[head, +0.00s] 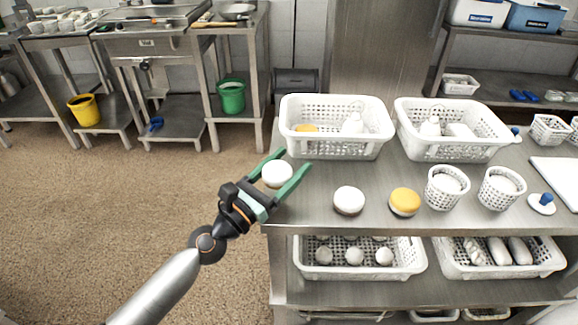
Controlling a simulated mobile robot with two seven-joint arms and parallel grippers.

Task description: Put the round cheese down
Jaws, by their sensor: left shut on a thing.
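A round white cheese (277,174) sits between the green fingers of my left gripper (284,172). The gripper is shut on it at the left edge of the steel table (330,212). I cannot tell whether the cheese touches the table top. Another round piece, white above and dark below (348,200), stands on the table to the right of the gripper. A yellow-topped round piece (405,201) stands further right. My right gripper is not in view.
Two white perforated baskets (336,146) (453,151) with items inside stand at the table's back. Two small perforated tubs (446,193) (500,193) stand to the right. Bare table lies in front of the left basket. More filled baskets (358,273) are on the shelf below.

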